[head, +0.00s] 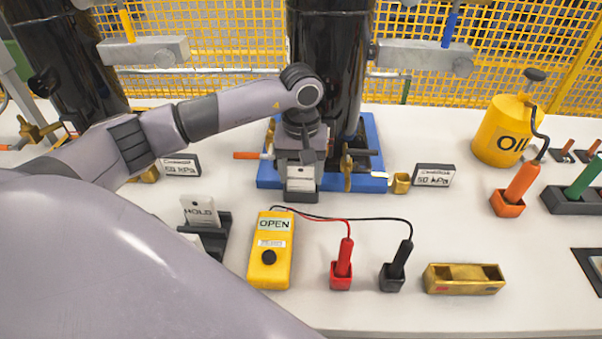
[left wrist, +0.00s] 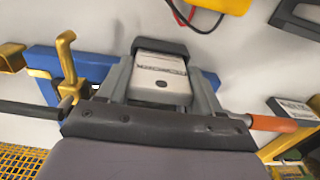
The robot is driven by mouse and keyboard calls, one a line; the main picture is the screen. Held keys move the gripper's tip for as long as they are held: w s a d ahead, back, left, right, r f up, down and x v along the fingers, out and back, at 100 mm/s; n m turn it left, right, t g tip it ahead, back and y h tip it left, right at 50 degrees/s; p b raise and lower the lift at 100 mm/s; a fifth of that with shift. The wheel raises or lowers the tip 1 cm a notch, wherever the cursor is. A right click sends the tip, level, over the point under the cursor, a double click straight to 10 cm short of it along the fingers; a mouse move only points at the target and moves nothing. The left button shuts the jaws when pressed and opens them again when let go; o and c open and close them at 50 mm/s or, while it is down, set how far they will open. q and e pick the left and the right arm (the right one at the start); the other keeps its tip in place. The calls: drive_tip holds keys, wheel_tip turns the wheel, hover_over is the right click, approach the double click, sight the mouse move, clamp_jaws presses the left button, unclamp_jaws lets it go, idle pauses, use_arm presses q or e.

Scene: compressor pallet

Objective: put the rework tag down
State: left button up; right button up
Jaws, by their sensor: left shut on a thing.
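My left gripper (head: 301,172) is shut on a white tag, the rework tag (head: 300,183), in front of the black cylinder. In the left wrist view the tag (left wrist: 162,80) sits between the two grey fingers (left wrist: 164,72); its printing is too small to read. A dark block-like holder (head: 301,197) is at the tag's lower end, near the front edge of the blue base (head: 267,179). The holder also shows in the left wrist view (left wrist: 158,46). I cannot tell whether the tag rests fully in it. My right gripper is not in view.
A white HOLD tag (head: 199,211) stands in a dark holder at left. A yellow OPEN meter (head: 271,255), red probe (head: 343,257) and black probe (head: 397,264) stand in front. Orange-tipped handle (head: 246,156) and brass clamp (head: 347,170) flank the gripper closely.

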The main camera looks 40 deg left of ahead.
use_arm(q)
drive_tip(key=shift+f, duration=0.45)
drive_tip(key=shift+f, duration=0.2)
drive_tip(key=o, duration=0.8)
drive_tip(key=shift+r, duration=0.1)
drive_tip(key=shift+r, duration=0.55)
wheel_tip(320, 180, up, 11)
drive_tip(key=shift+r, duration=0.1)
